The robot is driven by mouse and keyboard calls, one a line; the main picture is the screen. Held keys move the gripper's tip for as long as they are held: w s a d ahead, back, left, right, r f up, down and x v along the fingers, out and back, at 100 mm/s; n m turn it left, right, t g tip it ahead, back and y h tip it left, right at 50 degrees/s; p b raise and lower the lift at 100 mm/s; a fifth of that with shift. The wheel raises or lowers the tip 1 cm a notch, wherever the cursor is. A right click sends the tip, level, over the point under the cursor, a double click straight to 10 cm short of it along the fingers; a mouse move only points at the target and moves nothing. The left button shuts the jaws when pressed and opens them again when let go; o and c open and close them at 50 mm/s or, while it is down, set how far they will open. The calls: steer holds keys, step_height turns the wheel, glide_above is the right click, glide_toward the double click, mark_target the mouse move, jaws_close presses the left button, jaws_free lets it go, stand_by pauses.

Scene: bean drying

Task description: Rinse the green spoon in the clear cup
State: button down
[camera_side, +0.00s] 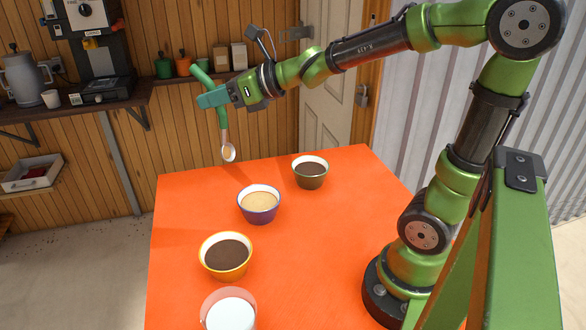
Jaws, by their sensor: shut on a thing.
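The green spoon (222,117) has a green handle and a metal bowl that hangs downward. My gripper (212,98) is shut on its handle and holds it high, above the far left edge of the orange table. The spoon bowl (228,153) looks pale tan inside. The clear cup (229,311) stands at the near edge of the picture, with whitish contents, partly cut off by the frame. The spoon is well apart from the cup.
On the orange table (330,240) stand a yellow bowl (226,277) with dark contents, a purple bowl (259,218) with tan contents and a dark green bowl (310,183) with dark contents. The table's right middle is clear. A shelf (160,92) runs behind.

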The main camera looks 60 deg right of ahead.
steer(key=shift+f, duration=4.75)
